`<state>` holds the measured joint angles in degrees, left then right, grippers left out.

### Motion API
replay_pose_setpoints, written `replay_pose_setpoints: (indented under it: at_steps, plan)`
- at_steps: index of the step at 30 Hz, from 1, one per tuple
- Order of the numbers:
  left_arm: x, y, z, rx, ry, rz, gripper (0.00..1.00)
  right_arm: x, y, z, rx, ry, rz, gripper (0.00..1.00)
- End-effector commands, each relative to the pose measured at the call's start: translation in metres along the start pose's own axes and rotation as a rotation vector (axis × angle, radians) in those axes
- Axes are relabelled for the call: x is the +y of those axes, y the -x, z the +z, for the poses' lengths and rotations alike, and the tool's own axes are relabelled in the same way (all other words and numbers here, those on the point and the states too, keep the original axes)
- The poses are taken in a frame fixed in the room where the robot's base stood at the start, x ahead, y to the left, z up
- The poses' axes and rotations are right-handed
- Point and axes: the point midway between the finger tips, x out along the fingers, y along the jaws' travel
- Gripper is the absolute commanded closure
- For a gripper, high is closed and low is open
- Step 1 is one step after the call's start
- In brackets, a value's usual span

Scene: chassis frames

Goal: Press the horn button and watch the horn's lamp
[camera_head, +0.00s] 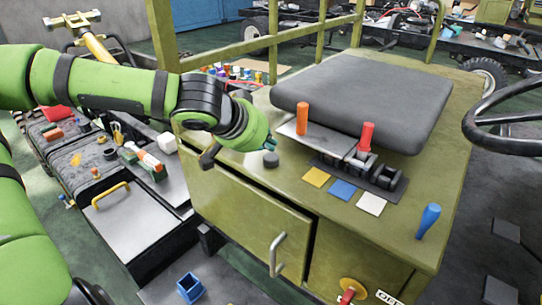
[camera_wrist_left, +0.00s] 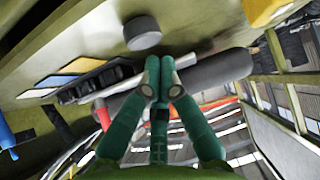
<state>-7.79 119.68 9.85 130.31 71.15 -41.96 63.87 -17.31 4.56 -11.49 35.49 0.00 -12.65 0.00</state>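A dark round button (camera_head: 270,160), which looks like the horn button, sits on the olive console top near its left edge. It also shows as a grey disc in the left wrist view (camera_wrist_left: 143,34). My left gripper (camera_head: 271,144) is just behind it in the head view. Its teal fingertips (camera_wrist_left: 160,64) are together with nothing between them. In the wrist view a small gap shows between the tips and the button. I cannot tell their height above the console. I cannot pick out the horn's lamp. My right gripper is not in view.
Behind the button are an orange lever (camera_head: 303,118), a red lever (camera_head: 367,136) and a dark seat cushion (camera_head: 380,95). Black switches (camera_head: 385,177) stand beside yellow, blue and white cards. A blue lever (camera_head: 428,220) is near the right edge. A steering wheel (camera_head: 515,120) is at right.

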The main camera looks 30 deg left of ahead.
Motion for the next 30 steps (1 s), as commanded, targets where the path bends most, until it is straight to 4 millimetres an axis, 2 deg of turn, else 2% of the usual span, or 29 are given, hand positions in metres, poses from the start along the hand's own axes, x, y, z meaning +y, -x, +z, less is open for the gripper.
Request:
replay_pose_setpoints:
  at_steps: [22, 30]
  plan:
    - [0.0, 0.0, 0.0, 0.0, 0.0, 0.0, 1.0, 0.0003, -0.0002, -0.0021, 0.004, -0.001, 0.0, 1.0]
    - [0.0001, -0.0059, 0.006, 0.0, 0.0, 0.0, 1.0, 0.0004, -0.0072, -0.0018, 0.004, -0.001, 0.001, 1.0]
